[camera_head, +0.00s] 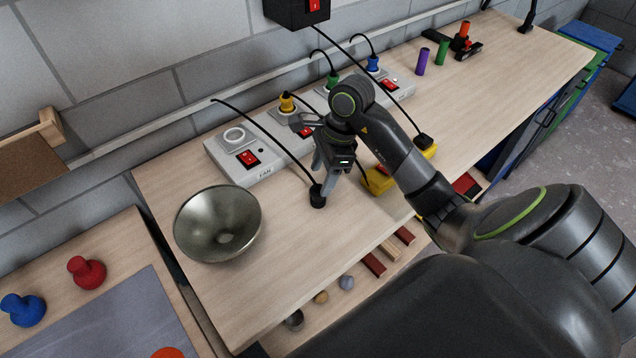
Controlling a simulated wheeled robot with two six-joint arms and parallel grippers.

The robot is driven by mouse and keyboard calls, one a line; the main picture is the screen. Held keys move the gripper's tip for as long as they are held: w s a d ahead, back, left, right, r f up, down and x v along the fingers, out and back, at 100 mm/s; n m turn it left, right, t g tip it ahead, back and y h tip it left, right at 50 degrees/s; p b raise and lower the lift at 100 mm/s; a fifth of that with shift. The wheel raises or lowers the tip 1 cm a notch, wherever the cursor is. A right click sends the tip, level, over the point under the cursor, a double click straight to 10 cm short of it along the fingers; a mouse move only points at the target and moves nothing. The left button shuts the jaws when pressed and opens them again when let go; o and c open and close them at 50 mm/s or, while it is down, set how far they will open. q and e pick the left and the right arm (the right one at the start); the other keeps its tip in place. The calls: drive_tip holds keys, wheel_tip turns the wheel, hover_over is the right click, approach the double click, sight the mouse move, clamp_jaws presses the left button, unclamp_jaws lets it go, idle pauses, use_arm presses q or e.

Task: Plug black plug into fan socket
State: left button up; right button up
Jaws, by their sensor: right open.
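The black plug (317,198) stands on the bench, with its black cable running up and left to the wall side. The fan socket (235,137) is the round white, empty outlet at the left end of the white power strip, beside a red switch and above the label "FAN". My right gripper (326,182) points down at the black plug, open, with its fingertips close around or just beside the plug's top. I cannot tell whether they touch it. My left gripper is out of view.
A metal bowl (218,224) sits left of the plug. Yellow (286,103), green (332,79) and blue (373,63) plugs stand in the strip's other sockets. A yellow block (378,181) lies right of my gripper. Bare bench lies in front of the plug.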

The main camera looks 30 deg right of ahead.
sight(319, 189)
drive_tip(key=shift+f, duration=0.25)
drive_tip(key=b+x, duration=0.3)
drive_tip(key=x, duration=0.1)
drive_tip(key=shift+s+d+f, duration=0.1)
drive_tip(key=shift+s+f, duration=0.05)
drive_tip(key=shift+s, duration=0.1)
drive_tip(key=shift+w+f+b, duration=0.1)
drive_tip(key=shift+f+b, duration=0.4)
drive_tip(key=shift+f, duration=0.05)
drive_tip(key=shift+r, duration=0.1)
drive_tip(key=shift+c, duration=0.2)
drive_tip(key=c, duration=1)
